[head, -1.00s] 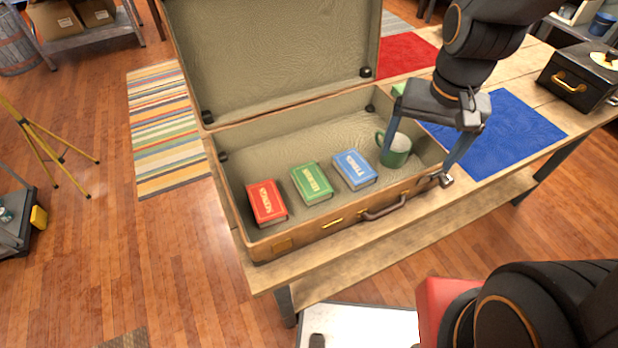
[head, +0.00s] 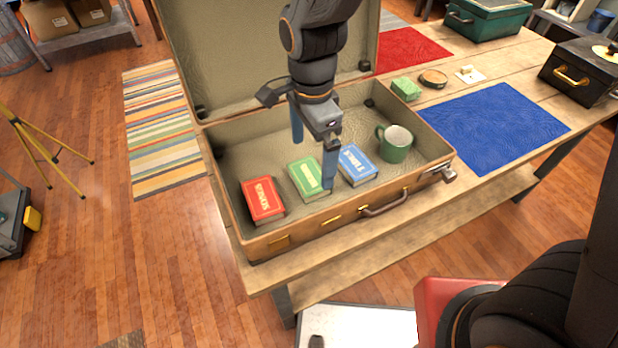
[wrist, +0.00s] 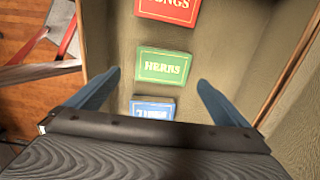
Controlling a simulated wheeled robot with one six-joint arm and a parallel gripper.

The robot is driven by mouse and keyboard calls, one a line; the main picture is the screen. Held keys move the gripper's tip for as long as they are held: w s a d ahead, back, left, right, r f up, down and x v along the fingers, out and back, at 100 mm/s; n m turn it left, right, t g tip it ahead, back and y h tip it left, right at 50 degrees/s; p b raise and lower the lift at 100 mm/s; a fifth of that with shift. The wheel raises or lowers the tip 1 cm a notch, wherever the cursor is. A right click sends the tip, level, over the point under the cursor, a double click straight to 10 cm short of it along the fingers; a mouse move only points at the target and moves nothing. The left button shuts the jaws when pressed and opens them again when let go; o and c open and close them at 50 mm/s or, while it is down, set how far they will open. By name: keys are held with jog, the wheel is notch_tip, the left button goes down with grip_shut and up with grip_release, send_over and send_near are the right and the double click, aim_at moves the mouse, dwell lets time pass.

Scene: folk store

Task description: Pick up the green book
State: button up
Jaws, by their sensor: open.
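The green book (head: 308,179) lies flat in the open suitcase (head: 258,247), between a red book (head: 263,200) and a blue book (head: 357,165). In the head view my gripper (head: 312,163) hangs over the suitcase, and one blue finger hides part of the green book's right side. In the wrist view the green book (wrist: 165,66), lettered HERBS, is ahead of and between the fingertips. My gripper (wrist: 157,78) is open and empty there. The red book (wrist: 168,8) is at the top edge, and the blue book (wrist: 153,107) is nearer my palm.
A green mug (head: 394,144) stands at the right inside the suitcase. The suitcase lid (head: 275,60) stands open at the back. A blue mat (head: 495,128), a green block (head: 406,89) and a black box (head: 580,75) are on the table to the right.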

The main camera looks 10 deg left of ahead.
aim_at(307, 176)
jog(key=shift+a+f+p, duration=0.15)
jog(key=shift+f+p, duration=0.1)
jog(key=shift+f, duration=0.85)
jog(key=shift+a+f+p, duration=0.2)
jog(key=shift+f+p, duration=0.05)
jog(key=shift+f, duration=0.9)
jog(key=shift+a+f+p, duration=0.15)
jog(key=shift+f+p, duration=0.1)
jog(key=shift+f, duration=0.85)
jog(key=c, duration=1.1)
